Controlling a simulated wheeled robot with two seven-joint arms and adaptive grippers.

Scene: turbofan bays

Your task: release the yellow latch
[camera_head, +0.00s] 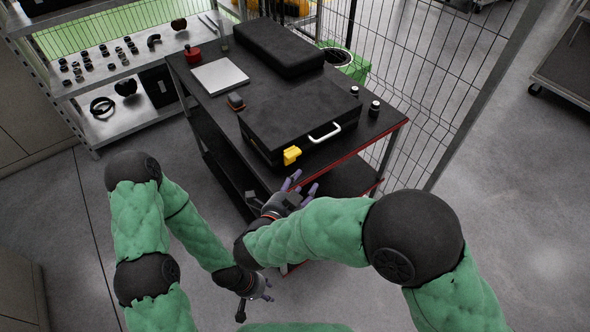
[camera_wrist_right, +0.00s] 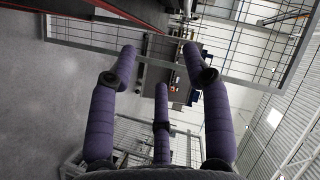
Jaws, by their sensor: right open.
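The yellow latch (camera_head: 291,155) sits on the front face of a closed black case (camera_head: 300,108), left of its white handle (camera_head: 325,134). The case lies on a dark cart top. My right gripper (camera_head: 302,181) is just below and in front of the latch, apart from it, fingers pointing up toward the cart edge. In the right wrist view its purple fingers (camera_wrist_right: 160,58) are spread and empty; the latch is not visible there. My left gripper (camera_head: 257,299) hangs low over the floor, left of the right forearm, its small fingers apart and holding nothing visible.
The cart's red edge (camera_head: 375,143) is close to my right gripper. Two small black cylinders (camera_head: 364,108) stand right of the case. A second black case (camera_head: 279,47) and a silver plate (camera_head: 219,76) lie behind. A wire fence (camera_head: 440,80) stands right; floor at left is clear.

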